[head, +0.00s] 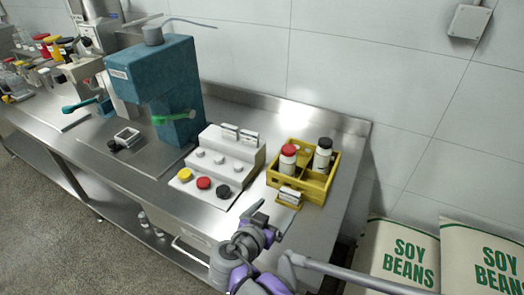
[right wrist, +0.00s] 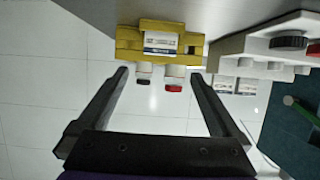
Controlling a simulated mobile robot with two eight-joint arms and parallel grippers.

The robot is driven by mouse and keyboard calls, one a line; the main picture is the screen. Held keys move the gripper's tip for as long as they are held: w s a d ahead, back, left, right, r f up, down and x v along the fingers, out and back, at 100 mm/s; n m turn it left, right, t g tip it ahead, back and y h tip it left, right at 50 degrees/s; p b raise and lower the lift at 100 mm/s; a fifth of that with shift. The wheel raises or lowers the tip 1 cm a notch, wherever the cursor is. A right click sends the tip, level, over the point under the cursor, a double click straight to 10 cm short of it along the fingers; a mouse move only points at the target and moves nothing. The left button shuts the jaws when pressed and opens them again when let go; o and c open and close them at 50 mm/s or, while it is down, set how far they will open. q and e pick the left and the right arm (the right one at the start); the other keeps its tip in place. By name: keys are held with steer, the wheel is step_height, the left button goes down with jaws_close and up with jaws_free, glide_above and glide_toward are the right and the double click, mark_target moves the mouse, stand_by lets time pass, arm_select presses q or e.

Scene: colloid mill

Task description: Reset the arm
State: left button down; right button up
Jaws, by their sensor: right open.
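My right gripper (head: 272,212) is over the front of the steel counter, in front of the yellow crate (head: 273,181). In the right wrist view, my right gripper (right wrist: 160,73) has its two fingers wide apart with nothing between them. The yellow crate (right wrist: 129,45) shows beyond the fingertips in that view, which looks upside down. My right gripper is apart from the crate. My left gripper is not in view.
The yellow crate holds a red-capped bottle (head: 288,158) and a black-capped bottle (head: 322,154). A white stand (head: 228,152) with yellow, red and black caps is left of it. A teal machine (head: 170,80) stands further left. Soy bean sacks (head: 400,258) are at right.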

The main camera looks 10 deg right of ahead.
steer(key=s+d+g+p, duration=0.1)
steer(key=s+d, duration=0.1)
steer(key=s+d+f+n+g+y+p, duration=0.1)
steer(key=s+d, duration=0.1)
steer(key=d, duration=0.1)
steer(key=s+d+f+n+g+p, duration=0.1)
steer(key=s+d+g, duration=0.1)
steer(key=s+d, duration=0.1)
steer(key=shift+d+y, duration=0.25)
steer(key=shift+y, duration=0.15)
steer(key=s+y, duration=0.1)
steer(key=s, duration=0.1)
steer(key=s+d+n+g+p, duration=0.1)
steer(key=s, duration=0.1)
steer(key=s+d+f+n+y+p, duration=0.1)
steer(key=s, duration=0.1)
steer(key=shift+s+g+y, duration=0.1)
steer(key=shift+g+y, duration=0.2)
steer(key=shift+g, duration=0.1)
steer(key=s+n+y, duration=0.1)
steer(key=s, duration=0.1)
steer(key=s+a+n+y+p, duration=0.1)
steer(key=s, duration=0.1)
steer(key=shift+s+r+y+p, duration=0.2)
steer(key=shift+y+p, duration=0.1)
steer(key=shift+y, duration=0.1)
